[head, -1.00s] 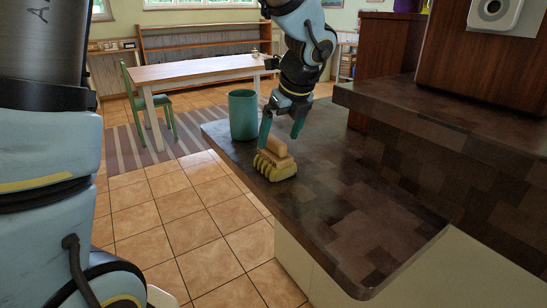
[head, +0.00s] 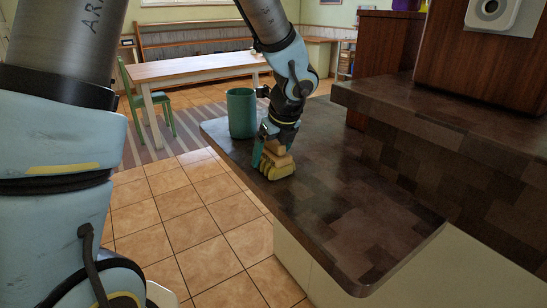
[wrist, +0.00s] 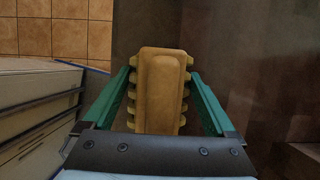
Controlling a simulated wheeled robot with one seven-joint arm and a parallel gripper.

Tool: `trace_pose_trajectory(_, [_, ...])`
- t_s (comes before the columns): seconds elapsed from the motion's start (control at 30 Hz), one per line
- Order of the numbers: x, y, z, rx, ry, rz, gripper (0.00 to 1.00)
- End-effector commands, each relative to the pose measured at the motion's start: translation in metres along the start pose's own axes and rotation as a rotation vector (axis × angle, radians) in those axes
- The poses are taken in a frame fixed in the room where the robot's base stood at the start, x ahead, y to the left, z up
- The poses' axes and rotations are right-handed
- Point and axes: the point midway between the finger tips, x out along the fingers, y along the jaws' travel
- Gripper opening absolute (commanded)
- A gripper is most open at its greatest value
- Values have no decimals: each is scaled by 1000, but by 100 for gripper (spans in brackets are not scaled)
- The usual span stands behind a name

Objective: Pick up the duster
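The duster (head: 277,164) has a tan wooden handle on a yellow ridged base. It sits on the dark countertop (head: 330,215) near its left edge. My gripper (head: 271,150) is down at the duster, with its green fingers around it. In the wrist view the duster (wrist: 160,90) lies lengthwise between the two fingers of my gripper (wrist: 160,88). The fingers are spread on either side of the handle, and a gap shows between them and the handle. Part of the duster's top is hidden by my gripper in the head view.
A green cup (head: 241,113) stands on the counter just behind and left of my gripper. A raised dark ledge (head: 440,118) runs along the right. The counter in front of the duster is clear. A wooden table (head: 190,69) and a green chair are farther back.

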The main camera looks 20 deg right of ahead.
Motion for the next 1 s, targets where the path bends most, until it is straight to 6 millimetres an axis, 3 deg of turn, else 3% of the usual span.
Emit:
trace_pose_trajectory(0.07, [0, 0, 0, 0, 0, 0, 81])
trace_pose_trajectory(0.73, [-1, 0, 0, 0, -1, -1, 6])
trace_pose_trajectory(1.0, [-11, -1, 5, -3, -3, -4, 4])
